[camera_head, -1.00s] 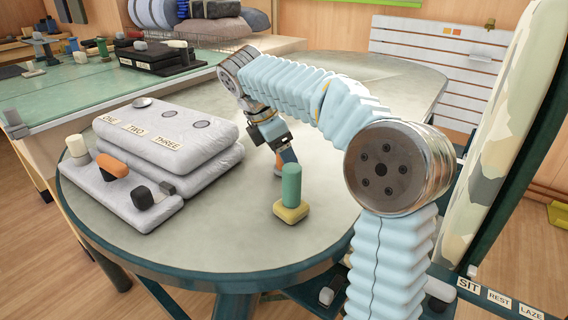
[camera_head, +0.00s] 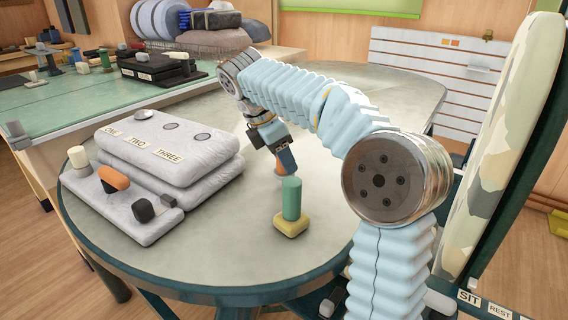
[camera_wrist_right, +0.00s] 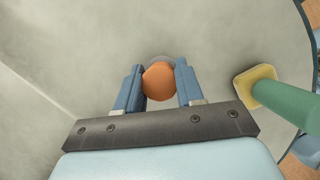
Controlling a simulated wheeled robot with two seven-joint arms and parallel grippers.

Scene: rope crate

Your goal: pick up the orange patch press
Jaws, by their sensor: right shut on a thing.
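The orange patch press shows as a rounded orange top (camera_wrist_right: 158,80) with a grey edge behind it in the right wrist view. My right gripper (camera_wrist_right: 160,86) has its two blue fingers on either side of it and is shut on it. In the head view the right gripper (camera_head: 286,162) points down over the round table, and only a small bit of the orange press (camera_head: 279,168) shows by the fingers. I cannot tell whether it touches the table. My left gripper is not in view.
A green-handled piece with a yellow base (camera_head: 291,205) stands close to the gripper, towards the table's front edge. Left are stacked grey pads (camera_head: 180,150) and a grey board (camera_head: 125,215) with several knobs, one orange.

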